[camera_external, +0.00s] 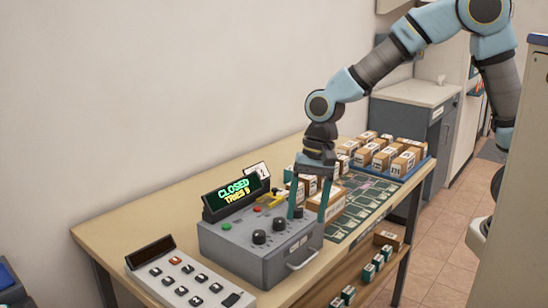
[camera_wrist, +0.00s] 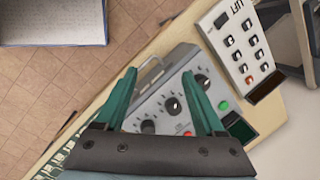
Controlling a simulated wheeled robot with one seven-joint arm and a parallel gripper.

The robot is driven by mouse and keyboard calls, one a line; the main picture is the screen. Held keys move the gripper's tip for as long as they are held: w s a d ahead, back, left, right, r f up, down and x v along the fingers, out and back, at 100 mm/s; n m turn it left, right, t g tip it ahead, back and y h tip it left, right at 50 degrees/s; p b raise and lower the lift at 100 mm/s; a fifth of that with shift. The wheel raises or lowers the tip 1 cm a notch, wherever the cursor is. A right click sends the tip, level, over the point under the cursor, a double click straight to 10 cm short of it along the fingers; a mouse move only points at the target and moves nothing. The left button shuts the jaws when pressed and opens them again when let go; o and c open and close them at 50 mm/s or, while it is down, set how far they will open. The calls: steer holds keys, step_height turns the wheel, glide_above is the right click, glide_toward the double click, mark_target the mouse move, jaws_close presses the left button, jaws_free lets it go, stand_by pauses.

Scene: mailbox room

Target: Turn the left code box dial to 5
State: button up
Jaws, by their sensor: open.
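The grey code box (camera_external: 262,250) stands on the table with three black dials in a row. The left dial (camera_external: 259,237) is nearest the green button; it also shows in the wrist view (camera_wrist: 202,80), partly beside a finger. The middle dial (camera_external: 279,224) appears between the fingers in the wrist view (camera_wrist: 173,104). The right dial (camera_external: 297,212) is close to my gripper. My gripper (camera_external: 307,216) points down over the box's right end, open and empty, its teal fingers apart. The dial settings are too small to read. The lit display (camera_external: 236,191) reads CLOSED; its second line is unclear.
A keypad box (camera_external: 187,280) sits left of the code box. A handle (camera_external: 302,259) sticks out from the code box's front. Small boxes and a blue tray (camera_external: 421,168) of cartons stand at the right. The lower shelf holds several small boxes.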

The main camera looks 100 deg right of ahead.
mark_target(259, 233)
steer(key=w+d+r+m+t+y, duration=0.1)
steer(key=w+d+r+m, duration=0.2)
steer(key=w+d+m, duration=0.5)
steer(key=shift+m, duration=0.4)
steer(key=p+x, duration=0.1)
steer(key=x, duration=0.2)
steer(key=a+p+x, duration=0.1)
steer(key=x, duration=0.3)
steer(key=p+x, duration=0.1)
steer(key=x, duration=0.2)
steer(key=shift+s+a+f, duration=0.15)
steer(key=shift+s+a, duration=0.2)
steer(key=shift+a, duration=0.1)
steer(key=shift+c, duration=0.2)
jaws_close()
